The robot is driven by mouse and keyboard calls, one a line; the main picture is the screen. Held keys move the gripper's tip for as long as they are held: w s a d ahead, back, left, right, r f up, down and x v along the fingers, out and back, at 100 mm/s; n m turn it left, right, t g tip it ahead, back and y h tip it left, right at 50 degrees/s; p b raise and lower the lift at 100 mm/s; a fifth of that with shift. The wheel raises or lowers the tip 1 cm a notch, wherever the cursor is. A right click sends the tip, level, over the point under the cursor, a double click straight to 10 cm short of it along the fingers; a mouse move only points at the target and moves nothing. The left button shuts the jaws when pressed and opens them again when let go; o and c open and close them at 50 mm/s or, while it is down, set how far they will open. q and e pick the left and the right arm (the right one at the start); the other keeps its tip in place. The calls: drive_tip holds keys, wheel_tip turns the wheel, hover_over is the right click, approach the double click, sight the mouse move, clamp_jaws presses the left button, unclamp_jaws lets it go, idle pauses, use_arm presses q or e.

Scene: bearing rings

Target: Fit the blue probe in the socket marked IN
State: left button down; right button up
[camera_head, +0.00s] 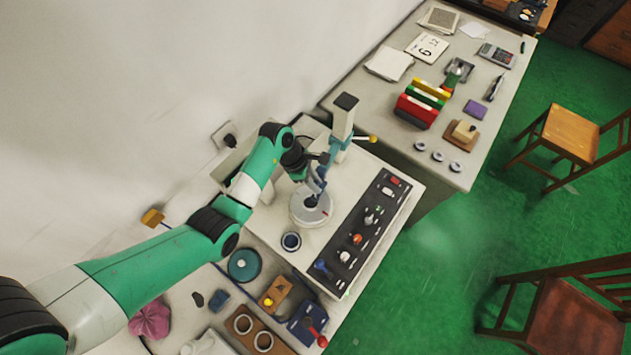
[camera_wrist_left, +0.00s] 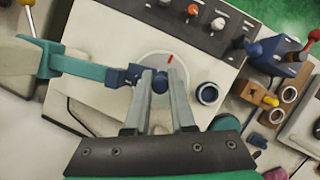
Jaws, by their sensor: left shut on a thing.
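My left gripper (camera_head: 314,190) comes down over the white device and is shut on a blue piece (camera_wrist_left: 159,84), which looks like the blue probe. This piece is over the pale round disc (camera_head: 300,213) with a red mark, beside the blue end of a teal arm (camera_wrist_left: 85,66); I cannot tell whether they are joined. The device's dark panel (camera_head: 367,228) carries several coloured knobs and small fittings. I cannot read any IN mark, so I cannot tell which socket it is. My right gripper is not in view.
A teal-and-white post (camera_head: 343,117) stands behind the disc. A dark blue ring (camera_head: 291,241) lies on the device's white top; the wrist view shows it right of my fingers (camera_wrist_left: 208,93). Blocks, rings and a green round thing (camera_head: 244,264) crowd the near bench.

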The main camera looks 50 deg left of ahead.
use_arm(q)
drive_tip(key=shift+f, duration=0.15)
drive_tip(key=shift+f+b, duration=0.5)
drive_tip(key=shift+f, duration=0.2)
idle(0.6)
drive_tip(key=shift+f, duration=0.15)
drive_tip(key=shift+f+b, duration=1.35)
drive_tip(key=shift+f, duration=0.8)
